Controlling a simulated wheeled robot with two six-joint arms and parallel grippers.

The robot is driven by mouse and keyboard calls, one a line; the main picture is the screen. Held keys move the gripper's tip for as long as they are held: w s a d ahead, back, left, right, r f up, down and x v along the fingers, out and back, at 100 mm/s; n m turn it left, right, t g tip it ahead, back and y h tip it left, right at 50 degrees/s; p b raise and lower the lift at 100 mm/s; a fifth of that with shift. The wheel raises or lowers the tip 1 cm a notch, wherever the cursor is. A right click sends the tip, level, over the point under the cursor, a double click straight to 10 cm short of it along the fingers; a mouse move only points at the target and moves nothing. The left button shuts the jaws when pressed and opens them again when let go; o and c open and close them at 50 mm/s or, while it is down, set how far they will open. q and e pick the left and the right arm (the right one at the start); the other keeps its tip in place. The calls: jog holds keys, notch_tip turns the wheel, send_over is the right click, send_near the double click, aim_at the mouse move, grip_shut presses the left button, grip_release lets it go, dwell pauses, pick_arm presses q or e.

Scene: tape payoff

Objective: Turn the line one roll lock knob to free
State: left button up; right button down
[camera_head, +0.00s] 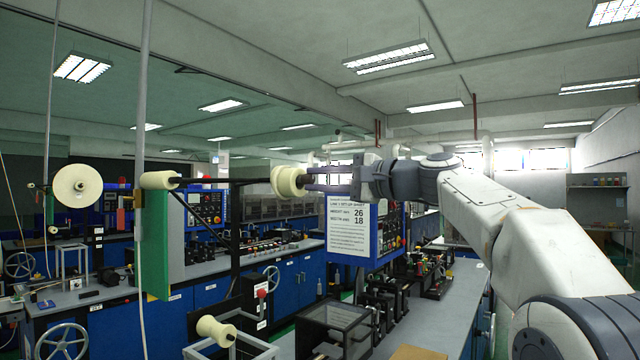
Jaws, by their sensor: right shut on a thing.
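A cream roll (287,182) sits on the right end of a dark horizontal shaft (225,182) at mid-height. My right gripper (309,180) comes in from the right, level with the shaft, with its fingertips at the roll's outer end. It is shut on the lock knob there, which is mostly hidden between the fingers. The knob's turn position cannot be read. My left gripper is not in view.
A white set-up sheet (347,228) on a blue control panel (385,240) hangs just below my right gripper. A green plate (157,245) and a smaller cream roll (160,180) are at the shaft's left end. Benches with machinery stand below.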

jog(key=shift+f, duration=0.15)
jog(key=c, duration=0.7)
grip_release()
jog(key=shift+s, duration=0.1)
jog(key=b+v, duration=0.3)
jog(key=v, duration=0.7)
jog(key=shift+d, duration=0.2)
jog(key=shift+s, duration=0.15)
